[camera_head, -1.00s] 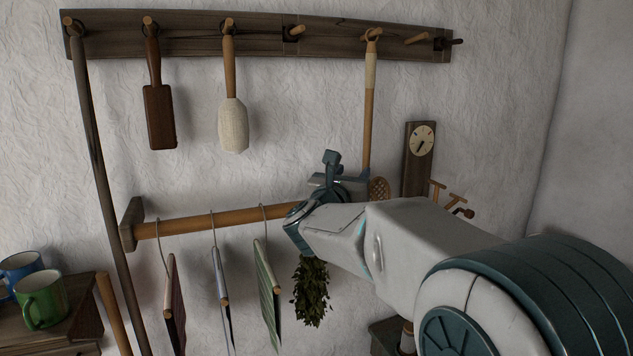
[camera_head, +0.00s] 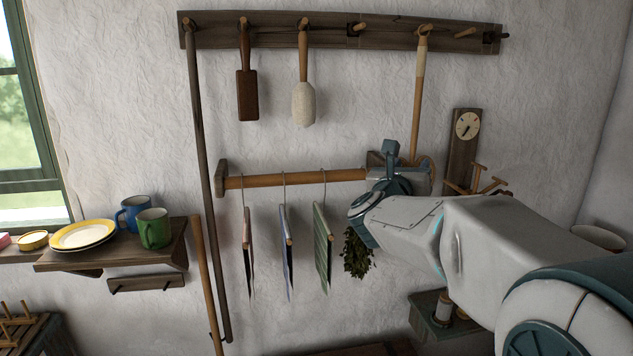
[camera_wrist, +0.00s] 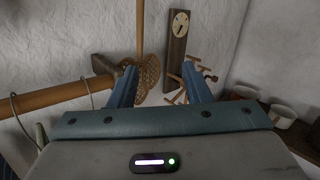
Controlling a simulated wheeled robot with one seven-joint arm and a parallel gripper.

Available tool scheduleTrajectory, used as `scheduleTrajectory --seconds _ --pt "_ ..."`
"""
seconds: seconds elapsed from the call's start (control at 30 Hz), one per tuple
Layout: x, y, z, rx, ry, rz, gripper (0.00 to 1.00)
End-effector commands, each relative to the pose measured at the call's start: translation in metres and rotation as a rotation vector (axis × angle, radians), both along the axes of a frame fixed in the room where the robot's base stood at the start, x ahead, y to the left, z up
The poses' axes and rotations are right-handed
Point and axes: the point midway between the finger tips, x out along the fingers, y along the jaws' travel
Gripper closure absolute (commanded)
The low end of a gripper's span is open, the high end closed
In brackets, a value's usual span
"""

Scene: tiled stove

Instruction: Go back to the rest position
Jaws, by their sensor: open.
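My gripper (camera_wrist: 162,88) is open in the wrist view, its two blue fingers apart with nothing between them. A woven beater with a long wooden handle (camera_wrist: 140,35) hangs behind the left finger. In the head view my gripper (camera_head: 402,165) is partly hidden by my own wrist and arm. It is in front of the right end of the wooden rail (camera_head: 300,179), near the lower end of the hanging long handle (camera_head: 418,100). I cannot tell whether it touches anything.
A clock board (camera_head: 462,150) and wooden pegs (camera_head: 480,180) are to the right. Hangers with cloths (camera_head: 322,245) and a herb bundle (camera_head: 356,255) hang below the rail. A peg board (camera_head: 340,30) runs above. A shelf (camera_head: 110,257) holds mugs and plates at left.

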Motion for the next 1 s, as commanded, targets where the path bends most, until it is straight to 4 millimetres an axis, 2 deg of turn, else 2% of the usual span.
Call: scheduleTrajectory --seconds 0.33,0.47,0.57,0.77,0.87,1.0 --pt "-0.009 0.037 -0.02 -0.377 0.256 0.176 0.56" --pt "-0.02 0.055 -0.038 -0.602 0.392 0.279 0.56" --pt "-0.037 0.071 -0.06 -0.845 0.525 0.39 0.56" --pt "-0.096 0.089 -0.124 -1.429 0.796 0.688 0.56" --pt "-0.136 0.089 -0.158 -1.714 0.894 0.864 0.56" --pt "-0.199 0.078 -0.202 -2.088 0.973 1.155 0.56"
